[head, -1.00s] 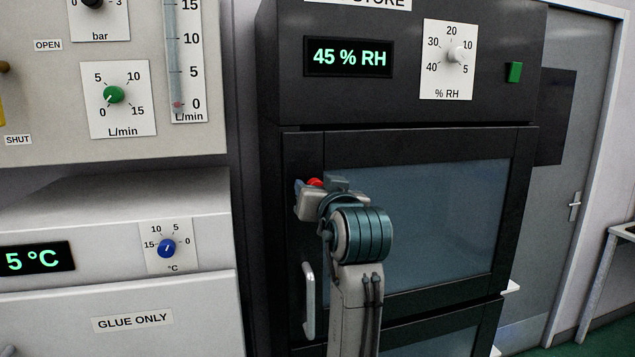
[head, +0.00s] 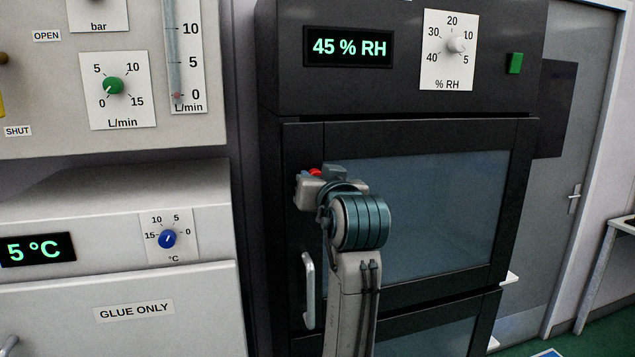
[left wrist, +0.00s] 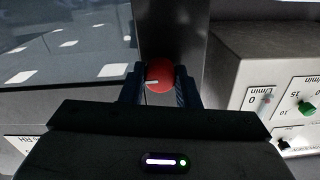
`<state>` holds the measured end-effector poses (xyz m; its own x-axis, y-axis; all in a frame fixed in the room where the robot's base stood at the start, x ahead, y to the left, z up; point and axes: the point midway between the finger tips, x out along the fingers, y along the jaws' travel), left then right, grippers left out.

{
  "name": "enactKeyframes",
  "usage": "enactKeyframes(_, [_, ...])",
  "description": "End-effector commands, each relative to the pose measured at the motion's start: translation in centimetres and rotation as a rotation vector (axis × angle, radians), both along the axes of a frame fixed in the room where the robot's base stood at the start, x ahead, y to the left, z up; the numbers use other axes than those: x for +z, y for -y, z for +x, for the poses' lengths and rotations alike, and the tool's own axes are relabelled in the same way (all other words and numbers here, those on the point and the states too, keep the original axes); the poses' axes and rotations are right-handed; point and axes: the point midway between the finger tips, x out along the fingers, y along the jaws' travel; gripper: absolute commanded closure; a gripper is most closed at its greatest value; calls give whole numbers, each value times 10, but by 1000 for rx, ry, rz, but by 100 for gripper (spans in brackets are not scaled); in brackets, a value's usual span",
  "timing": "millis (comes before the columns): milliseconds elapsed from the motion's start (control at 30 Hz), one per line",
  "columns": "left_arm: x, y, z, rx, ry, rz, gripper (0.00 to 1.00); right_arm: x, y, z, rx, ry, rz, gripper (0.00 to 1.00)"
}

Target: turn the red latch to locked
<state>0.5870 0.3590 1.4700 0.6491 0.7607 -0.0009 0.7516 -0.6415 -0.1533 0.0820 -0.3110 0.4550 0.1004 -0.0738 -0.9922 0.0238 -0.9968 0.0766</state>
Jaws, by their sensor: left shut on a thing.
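The red latch (head: 315,172) is a round red knob on the left frame of the dark cabinet door, mostly hidden behind my gripper in the head view. In the left wrist view the red latch (left wrist: 160,73) shows as a red disc with a short white mark pointing to the left. My left gripper (head: 306,184) is at the latch. In the left wrist view the two dark fingers of my left gripper (left wrist: 160,86) stand on either side of the knob, shut on it. My right gripper is in neither view.
The dark cabinet (head: 411,137) has a glass door, a vertical handle (head: 308,290) below the latch, a humidity dial (head: 456,45) and a green button (head: 515,64). A pale glue fridge (head: 60,300) and a gauge panel (head: 35,80) stand at the left.

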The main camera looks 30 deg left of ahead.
Motion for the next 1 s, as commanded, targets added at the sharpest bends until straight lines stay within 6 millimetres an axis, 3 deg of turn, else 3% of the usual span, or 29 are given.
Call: enactKeyframes(1000, [-4, -1, -1, 0, 668, -567, 94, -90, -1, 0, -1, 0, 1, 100])
